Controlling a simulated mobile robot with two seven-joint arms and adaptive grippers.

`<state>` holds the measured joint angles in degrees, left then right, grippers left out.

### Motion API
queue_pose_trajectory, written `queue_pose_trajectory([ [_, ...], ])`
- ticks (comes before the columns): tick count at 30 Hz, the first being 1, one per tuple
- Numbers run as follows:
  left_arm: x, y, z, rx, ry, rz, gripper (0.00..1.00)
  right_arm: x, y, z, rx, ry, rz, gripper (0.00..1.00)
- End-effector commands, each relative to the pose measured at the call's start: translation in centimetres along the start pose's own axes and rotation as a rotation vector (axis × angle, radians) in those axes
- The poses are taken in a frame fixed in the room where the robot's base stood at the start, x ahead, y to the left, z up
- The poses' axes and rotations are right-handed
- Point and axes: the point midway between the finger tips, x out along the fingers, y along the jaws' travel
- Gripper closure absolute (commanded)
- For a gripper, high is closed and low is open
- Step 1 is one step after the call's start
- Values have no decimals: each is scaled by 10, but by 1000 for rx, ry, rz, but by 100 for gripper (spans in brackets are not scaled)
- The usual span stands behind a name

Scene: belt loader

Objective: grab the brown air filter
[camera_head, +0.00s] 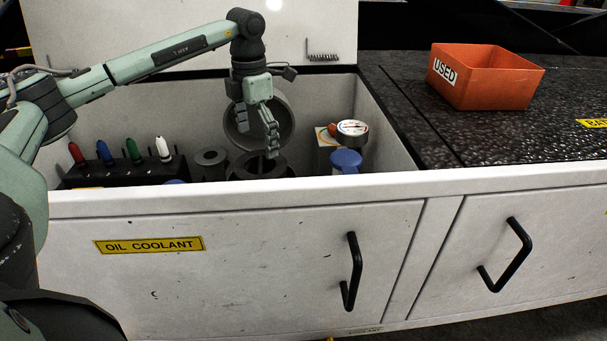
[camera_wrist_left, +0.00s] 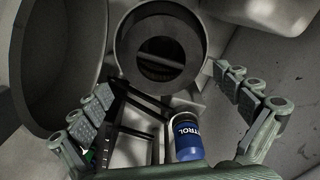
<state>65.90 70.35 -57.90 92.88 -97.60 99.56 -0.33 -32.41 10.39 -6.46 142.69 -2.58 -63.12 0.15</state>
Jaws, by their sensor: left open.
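My left gripper (camera_head: 258,138) hangs into the open white compartment, with its fingers pointing down, over a dark round housing (camera_head: 262,167). In the left wrist view the gripper (camera_wrist_left: 164,82) has its fingers spread wide with nothing between them. The round open housing (camera_wrist_left: 122,48) lies ahead of the fingertips. Inside it is a dark, faintly brownish round part (camera_wrist_left: 160,70) with a bar across it; I cannot tell for certain whether this is the brown air filter. My right gripper is not in view.
A large round grey lid or ring (camera_head: 284,108) stands behind the gripper. Coloured-tip tools in a black rack (camera_head: 122,172) sit left. A gauge (camera_head: 352,128) and a blue-capped container (camera_head: 345,160) sit right. An orange USED bin (camera_head: 505,88) stands on the black top.

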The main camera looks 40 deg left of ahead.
Motion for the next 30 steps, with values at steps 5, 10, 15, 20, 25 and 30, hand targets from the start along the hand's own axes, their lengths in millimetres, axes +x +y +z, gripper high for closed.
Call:
queue_pose_trajectory([
  [5, 16, 0, -1, -2, 4, -1, 0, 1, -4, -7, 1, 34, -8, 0],
  [10, 36, -1, 0, -1, 2, -1, 0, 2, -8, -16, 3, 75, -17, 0],
  [15, 62, -2, 0, -2, 2, -1, 0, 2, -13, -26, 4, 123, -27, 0],
  [20, 77, -2, 0, -3, 1, -1, 0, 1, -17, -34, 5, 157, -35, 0],
  [25, 78, -2, 0, -2, 0, -1, 0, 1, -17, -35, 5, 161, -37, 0],
  [30, 78, -2, 0, -2, 0, -1, 12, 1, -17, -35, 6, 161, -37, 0],
])
